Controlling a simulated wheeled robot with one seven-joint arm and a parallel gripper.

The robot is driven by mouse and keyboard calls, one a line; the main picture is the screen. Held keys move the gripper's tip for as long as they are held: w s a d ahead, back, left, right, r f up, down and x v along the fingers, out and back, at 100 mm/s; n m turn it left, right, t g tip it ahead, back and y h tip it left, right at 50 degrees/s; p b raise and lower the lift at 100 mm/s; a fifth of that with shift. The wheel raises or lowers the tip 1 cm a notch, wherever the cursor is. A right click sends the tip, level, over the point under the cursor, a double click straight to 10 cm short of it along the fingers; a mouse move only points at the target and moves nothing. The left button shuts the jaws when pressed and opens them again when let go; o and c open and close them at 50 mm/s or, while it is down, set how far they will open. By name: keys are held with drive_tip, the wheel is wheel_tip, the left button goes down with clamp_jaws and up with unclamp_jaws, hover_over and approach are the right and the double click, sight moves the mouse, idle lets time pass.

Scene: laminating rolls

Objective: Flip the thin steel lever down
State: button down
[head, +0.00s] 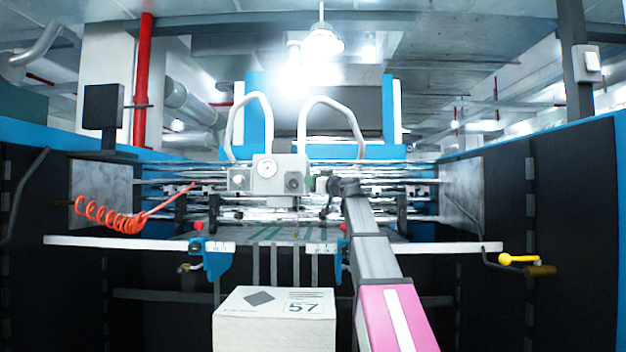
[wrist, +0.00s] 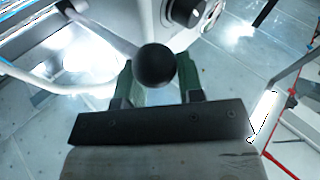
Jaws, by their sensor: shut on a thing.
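In the wrist view, the two green fingers of my gripper (wrist: 157,72) are closed around a round black knob (wrist: 156,65). A thin steel lever (wrist: 102,27) runs from the knob toward the upper left, beside a pale grey housing. Whether the lever stands up or down is hard to tell from this angle. My gripper and the lever are too small and covered there to make out.
A white carton (head: 275,318) marked 57 stands in front, left of my arm. A white rail (head: 125,242) crosses the machine's front. A coiled orange hose (head: 108,216) hangs at left, and a yellow-handled crank (head: 518,259) sits at right. Two white hoses arch above the control box.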

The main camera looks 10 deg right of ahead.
drive_tip(key=shift+s+d+f+g, duration=0.1)
drive_tip(key=shift+s+f+g, duration=0.1)
drive_tip(key=shift+f, duration=0.5)
drive_tip(key=shift+s+f+g, duration=0.1)
drive_tip(key=shift+s+f, duration=0.1)
drive_tip(key=shift+f, duration=0.5)
drive_tip(key=c, duration=0.7)
unclamp_jaws()
drive_tip(key=shift+s, duration=0.15)
drive_tip(key=shift+c, duration=0.2)
drive_tip(key=shift+h, duration=0.3)
drive_tip(key=shift+s+d, duration=0.1)
drive_tip(key=s+d+r, duration=0.1)
drive_tip(key=s+d, duration=0.2)
drive_tip(key=s, duration=0.2)
drive_tip(key=shift+s+d+y, duration=0.3)
drive_tip(key=shift+d+y, duration=0.1)
drive_tip(key=shift+r, duration=0.1)
